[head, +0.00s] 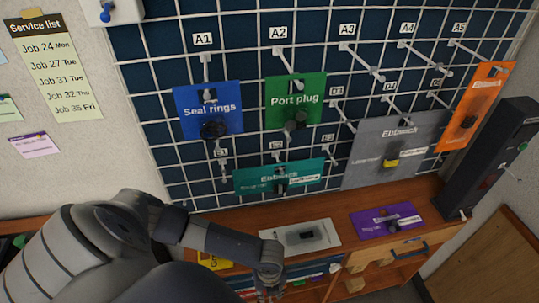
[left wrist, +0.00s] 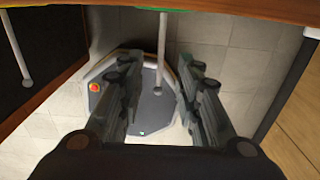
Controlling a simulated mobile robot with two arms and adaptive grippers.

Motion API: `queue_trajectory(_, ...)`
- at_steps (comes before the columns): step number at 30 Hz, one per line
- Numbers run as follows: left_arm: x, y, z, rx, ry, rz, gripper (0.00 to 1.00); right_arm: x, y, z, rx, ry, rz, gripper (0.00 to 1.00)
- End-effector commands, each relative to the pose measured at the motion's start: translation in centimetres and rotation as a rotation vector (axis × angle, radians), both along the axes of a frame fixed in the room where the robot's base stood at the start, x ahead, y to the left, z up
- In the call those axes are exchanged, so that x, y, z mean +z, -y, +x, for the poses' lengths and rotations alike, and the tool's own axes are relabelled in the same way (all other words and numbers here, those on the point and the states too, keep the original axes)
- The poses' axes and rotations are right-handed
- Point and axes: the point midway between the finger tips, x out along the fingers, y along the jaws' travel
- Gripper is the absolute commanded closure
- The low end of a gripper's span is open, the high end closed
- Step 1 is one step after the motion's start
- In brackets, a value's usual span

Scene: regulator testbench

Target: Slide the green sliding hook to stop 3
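I cannot pick out a green sliding hook or numbered stops with certainty. A green strip (left wrist: 145,7) shows at the top edge of the left wrist view; most of it is cut off. Near it a pale rod with a ball end (left wrist: 158,88) reaches down between the fingers, and I cannot tell whether they touch it. My left gripper (left wrist: 157,62) is open. In the head view it (head: 269,285) is at the bottom edge, in front of the wooden counter, with its tips hardly visible. My right gripper is not in view.
A wire grid holds labelled hooks, with a blue Seal rings pack (head: 190,123) and a green Port plug pack (head: 290,92). A white card (head: 325,229) and a purple pack (head: 365,226) lie on the counter (head: 355,258). A dark post (head: 490,160) stands at right.

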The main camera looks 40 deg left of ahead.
Motion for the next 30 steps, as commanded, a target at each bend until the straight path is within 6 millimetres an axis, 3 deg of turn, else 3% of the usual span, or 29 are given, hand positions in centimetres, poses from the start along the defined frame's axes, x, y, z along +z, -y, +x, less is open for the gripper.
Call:
queue_trajectory(18,10.3,-0.1,0.2,0.0,0.004,0.001,0.68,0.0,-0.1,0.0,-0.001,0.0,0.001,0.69)
queue_trajectory(30,11.6,0.0,0.1,0.001,0.001,0.0,0.68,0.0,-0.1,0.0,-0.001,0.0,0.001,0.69)
